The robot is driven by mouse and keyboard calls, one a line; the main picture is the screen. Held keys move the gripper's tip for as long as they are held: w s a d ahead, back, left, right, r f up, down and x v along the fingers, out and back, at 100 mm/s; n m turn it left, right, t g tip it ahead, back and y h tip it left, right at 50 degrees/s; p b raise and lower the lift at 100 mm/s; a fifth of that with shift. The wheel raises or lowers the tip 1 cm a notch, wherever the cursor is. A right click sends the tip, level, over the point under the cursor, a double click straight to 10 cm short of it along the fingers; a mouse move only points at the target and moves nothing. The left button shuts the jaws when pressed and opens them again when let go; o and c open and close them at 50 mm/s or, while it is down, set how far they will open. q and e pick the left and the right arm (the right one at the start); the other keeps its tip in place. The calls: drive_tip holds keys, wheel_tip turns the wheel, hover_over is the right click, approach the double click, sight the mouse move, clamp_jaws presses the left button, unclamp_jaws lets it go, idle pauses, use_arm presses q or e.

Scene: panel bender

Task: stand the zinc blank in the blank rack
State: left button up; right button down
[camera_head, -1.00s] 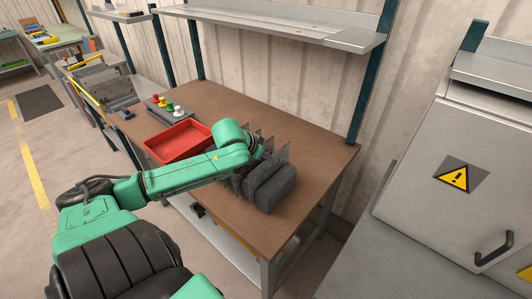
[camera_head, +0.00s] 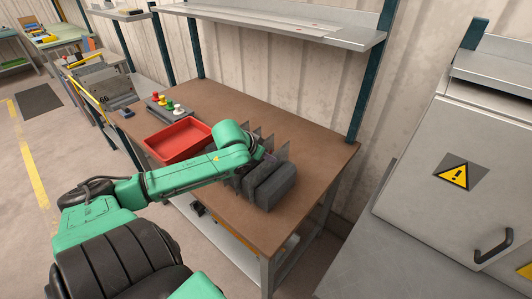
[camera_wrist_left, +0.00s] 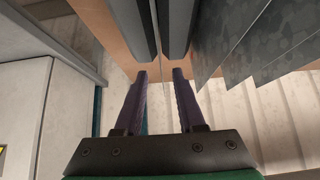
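The dark grey blank rack (camera_head: 270,188) stands on the brown workbench, with several thin grey sheets (camera_head: 281,153) upright in it. The left wrist view shows spangled grey sheets (camera_wrist_left: 268,38) at the right and dark rack blocks (camera_wrist_left: 178,25) ahead. My left gripper (camera_wrist_left: 160,74) is at the rack, its two purple fingers spread apart. A thin sheet, seen edge-on (camera_wrist_left: 158,42), stands in the slot between the rack blocks and runs down between the fingers, with a gap on each side. It looks like the zinc blank. In the head view the gripper (camera_head: 268,160) is partly hidden. My right gripper is out of view.
A red tray (camera_head: 180,141) lies left of the rack, beside my left forearm. A button box (camera_head: 166,107) stands behind it. A shelf (camera_head: 290,27) hangs above the bench's back edge. A grey cabinet (camera_head: 450,140) stands at the right. The bench is clear behind the rack.

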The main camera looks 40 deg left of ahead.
use_arm(q)
drive_tip(key=shift+s, duration=0.1)
drive_tip(key=p+v, duration=0.1)
drive_tip(key=v, duration=1.3)
drive_tip(key=shift+r, duration=0.2)
